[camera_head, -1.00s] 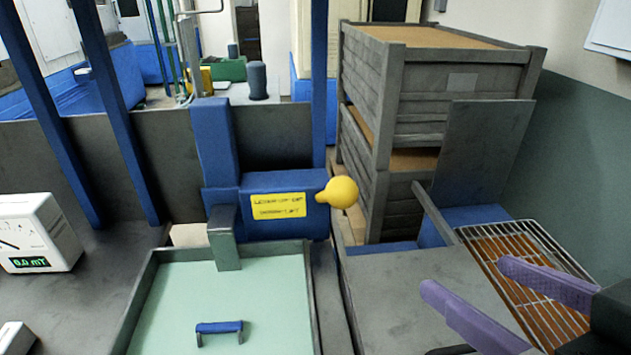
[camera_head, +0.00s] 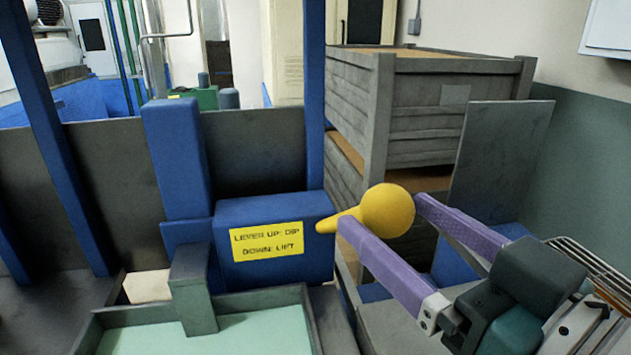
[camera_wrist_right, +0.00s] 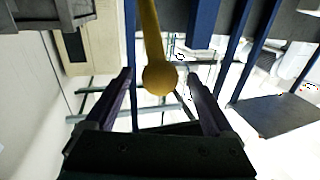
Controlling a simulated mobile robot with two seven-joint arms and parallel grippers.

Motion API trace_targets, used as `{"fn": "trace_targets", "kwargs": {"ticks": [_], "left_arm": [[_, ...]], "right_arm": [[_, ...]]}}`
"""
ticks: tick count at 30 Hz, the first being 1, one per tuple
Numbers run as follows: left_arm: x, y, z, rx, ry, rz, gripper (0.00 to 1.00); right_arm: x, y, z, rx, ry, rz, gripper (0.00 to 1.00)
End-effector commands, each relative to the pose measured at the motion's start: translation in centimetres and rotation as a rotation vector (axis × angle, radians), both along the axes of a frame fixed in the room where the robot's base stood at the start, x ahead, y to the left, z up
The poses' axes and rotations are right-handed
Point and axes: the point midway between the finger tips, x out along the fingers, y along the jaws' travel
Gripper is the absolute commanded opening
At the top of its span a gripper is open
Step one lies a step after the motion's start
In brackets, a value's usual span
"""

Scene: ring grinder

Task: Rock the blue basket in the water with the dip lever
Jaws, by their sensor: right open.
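The dip lever with its yellow ball knob (camera_head: 387,211) sticks out from the right side of a blue housing (camera_head: 300,212). A yellow label (camera_head: 267,241) on the housing reads lever up dip, down lift. My right gripper (camera_head: 378,210) is open, with its purple fingers on either side of the knob. In the right wrist view the knob (camera_wrist_right: 160,78) hangs between the open fingers (camera_wrist_right: 160,82), with gaps on both sides. The water tank (camera_head: 255,332) shows pale green at the bottom edge. The blue basket is not in view. My left gripper is not in view.
Stacked grey wooden crates (camera_head: 430,110) stand behind the knob. A wire rack (camera_head: 590,268) is partly hidden behind my right arm. Blue posts (camera_head: 60,150) rise at the left.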

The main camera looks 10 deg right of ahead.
Motion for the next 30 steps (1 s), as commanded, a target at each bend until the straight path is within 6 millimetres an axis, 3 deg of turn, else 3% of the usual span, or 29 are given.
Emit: {"fn": "trace_targets", "kwargs": {"ticks": [3,9,21,30], "left_arm": [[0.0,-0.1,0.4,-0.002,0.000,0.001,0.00],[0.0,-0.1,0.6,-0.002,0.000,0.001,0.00],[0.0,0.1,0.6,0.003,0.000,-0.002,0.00],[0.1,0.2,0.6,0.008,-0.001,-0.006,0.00]], "right_arm": [[2.1,0.6,0.2,0.000,-0.002,0.000,0.88],[4.4,1.4,0.1,-0.001,-0.001,0.000,0.88],[5.2,1.7,0.0,0.000,0.001,0.000,0.88],[5.1,1.7,0.0,0.000,0.001,0.000,0.54]]}}
